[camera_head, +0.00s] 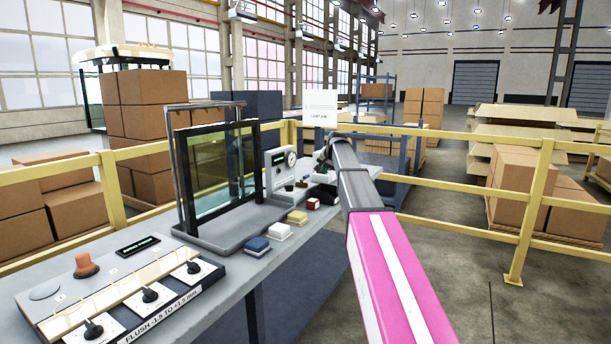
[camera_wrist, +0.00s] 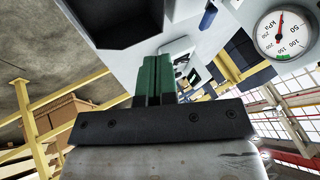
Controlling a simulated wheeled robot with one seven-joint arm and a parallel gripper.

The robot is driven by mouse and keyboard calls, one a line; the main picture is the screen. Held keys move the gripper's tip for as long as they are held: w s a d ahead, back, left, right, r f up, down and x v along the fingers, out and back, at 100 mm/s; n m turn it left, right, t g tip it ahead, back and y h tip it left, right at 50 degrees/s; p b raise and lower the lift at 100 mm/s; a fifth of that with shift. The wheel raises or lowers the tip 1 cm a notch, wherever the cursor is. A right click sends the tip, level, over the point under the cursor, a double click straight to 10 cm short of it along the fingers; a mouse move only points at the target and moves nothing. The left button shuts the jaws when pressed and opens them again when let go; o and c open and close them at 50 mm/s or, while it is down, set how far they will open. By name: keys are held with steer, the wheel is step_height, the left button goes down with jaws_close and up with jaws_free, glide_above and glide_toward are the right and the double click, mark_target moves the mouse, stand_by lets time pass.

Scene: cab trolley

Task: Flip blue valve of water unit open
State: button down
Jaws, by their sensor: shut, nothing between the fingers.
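The water unit (camera_head: 279,173) is a pale box with a round gauge, standing on the bench beyond the glass-panelled frame. In the wrist view its pale face (camera_wrist: 130,62) fills the upper middle, with the gauge (camera_wrist: 283,33) at upper right. A small blue part (camera_wrist: 207,19), which looks like the blue valve, shows near the top edge, left of the gauge. My gripper (camera_wrist: 153,76) has its green fingers together, with nothing between them. They point toward the unit, below and left of the blue part and apart from it. In the head view my arm largely hides the gripper.
A dark recessed opening (camera_wrist: 112,18) lies at the wrist view's upper left. Small coloured blocks, including a red one (camera_head: 313,204) and a blue one (camera_head: 257,245), sit on the bench. A yellow railing (camera_head: 470,188) runs behind; a switch panel (camera_head: 120,290) is at near left.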

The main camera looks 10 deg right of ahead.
mark_target(305, 178)
steer(key=shift+w+a+r, duration=0.1)
steer(key=shift+w+r, duration=0.9)
steer(key=shift+r, duration=0.05)
steer(key=shift+w+a+f, duration=0.8)
steer(key=shift+w+f, duration=0.55)
steer(key=shift+w+a+f, duration=0.8)
steer(key=shift+w+f, duration=0.55)
steer(key=shift+w+a+f, duration=0.8)
steer(key=shift+w+f, duration=0.55)
